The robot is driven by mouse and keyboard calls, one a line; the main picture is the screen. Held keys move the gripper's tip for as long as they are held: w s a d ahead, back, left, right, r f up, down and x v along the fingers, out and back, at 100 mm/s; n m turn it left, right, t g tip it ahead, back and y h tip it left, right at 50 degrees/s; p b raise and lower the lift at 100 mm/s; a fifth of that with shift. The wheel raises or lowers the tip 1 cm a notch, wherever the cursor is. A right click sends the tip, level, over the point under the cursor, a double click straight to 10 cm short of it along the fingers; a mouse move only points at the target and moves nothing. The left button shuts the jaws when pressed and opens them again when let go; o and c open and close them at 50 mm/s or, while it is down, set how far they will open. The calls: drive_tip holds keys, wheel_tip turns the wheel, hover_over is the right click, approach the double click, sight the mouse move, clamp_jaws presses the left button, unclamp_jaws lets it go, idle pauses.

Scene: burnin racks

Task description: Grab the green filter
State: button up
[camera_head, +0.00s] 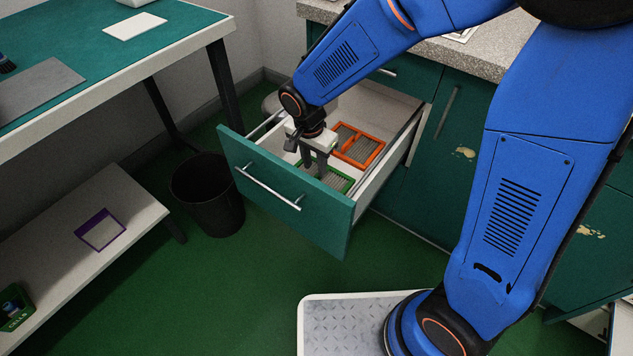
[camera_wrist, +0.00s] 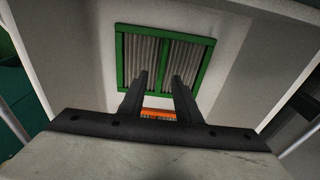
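The green filter (camera_head: 341,181), a green frame with pleated grey panels and a middle bar, lies in the open drawer (camera_head: 283,197), near its front. It fills the upper middle of the wrist view (camera_wrist: 192,66). My gripper (camera_head: 318,172) points down into the drawer over the filter and hides part of it. In the wrist view the two dark fingers (camera_wrist: 160,77) stand apart with nothing held between them. Their tips overlap the lower part of the filter, on either side of its middle bar. I cannot tell whether they touch it.
An orange filter (camera_head: 371,154) lies behind the green one; a bit shows between my fingers (camera_wrist: 158,115). The drawer walls stand close around. A black bin (camera_head: 208,195) stands left of the drawer. A low shelf (camera_head: 75,250) carries a purple frame (camera_head: 100,230).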

sight(316, 175)
drive_tip(key=shift+w+d+f, duration=0.1)
drive_tip(key=shift+w+f, duration=0.1)
drive_tip(key=shift+f, duration=0.6)
drive_tip(key=shift+w+d+f, duration=0.1)
drive_tip(key=shift+w+f, duration=0.05)
drive_tip(key=shift+f, duration=0.65)
drive_tip(key=shift+w+f, duration=0.2)
drive_tip(key=shift+f, duration=0.6)
clamp_jaws()
